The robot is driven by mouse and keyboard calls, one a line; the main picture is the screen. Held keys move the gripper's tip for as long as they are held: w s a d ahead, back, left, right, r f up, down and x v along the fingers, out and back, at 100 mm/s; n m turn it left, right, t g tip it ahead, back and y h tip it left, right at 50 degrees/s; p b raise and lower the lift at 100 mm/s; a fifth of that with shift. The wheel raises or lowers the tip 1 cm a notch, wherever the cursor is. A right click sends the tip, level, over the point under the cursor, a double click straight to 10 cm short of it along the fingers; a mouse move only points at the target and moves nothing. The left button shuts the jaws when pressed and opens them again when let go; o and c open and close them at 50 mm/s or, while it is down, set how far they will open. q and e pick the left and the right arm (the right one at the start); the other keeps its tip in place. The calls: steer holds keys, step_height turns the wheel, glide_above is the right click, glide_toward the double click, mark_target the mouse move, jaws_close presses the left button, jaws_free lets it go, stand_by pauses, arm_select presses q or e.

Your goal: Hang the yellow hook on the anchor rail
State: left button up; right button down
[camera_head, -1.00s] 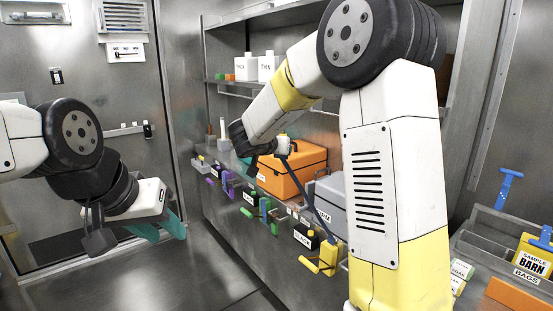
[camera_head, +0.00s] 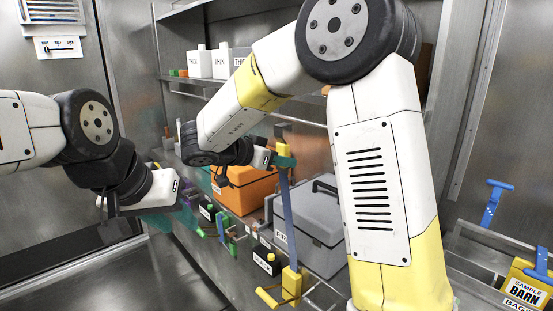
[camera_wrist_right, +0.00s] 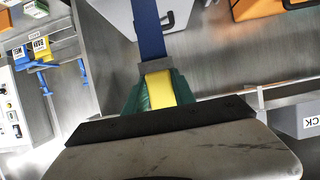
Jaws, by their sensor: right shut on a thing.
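The yellow hook (camera_head: 291,283) hangs at the low end of a long blue strap (camera_head: 287,220) in the head view. A yellow tab (camera_head: 283,147) tops the strap. My right gripper (camera_head: 283,162) is shut on this tab; the wrist view shows the yellow tab (camera_wrist_right: 160,90) between the teal fingers. The hook hangs in front of the shelf's grey case; I cannot tell whether it touches anything. A rail (camera_head: 318,292) runs along the lower shelf front, partly hidden by the hook. My left gripper (camera_head: 165,220) is at the left, its finger gap unclear.
Several coloured hooks and labelled blocks line the shelf front. A grey case (camera_head: 312,225) and an orange case (camera_head: 243,187) stand behind. White bottles (camera_head: 199,63) stand on the upper shelf. A grey bin (camera_head: 480,240) is at the right. The floor at lower left is clear.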

steer(key=w+d+f, duration=0.1)
steer(key=w+d, duration=0.8)
steer(key=d, duration=0.3)
steer(key=shift+w, duration=0.2)
stand_by(0.9)
steer(key=shift+f, duration=0.1)
steer(key=c, duration=1)
jaws_free()
steer(key=shift+o, duration=0.2)
steer(key=shift+a, duration=0.1)
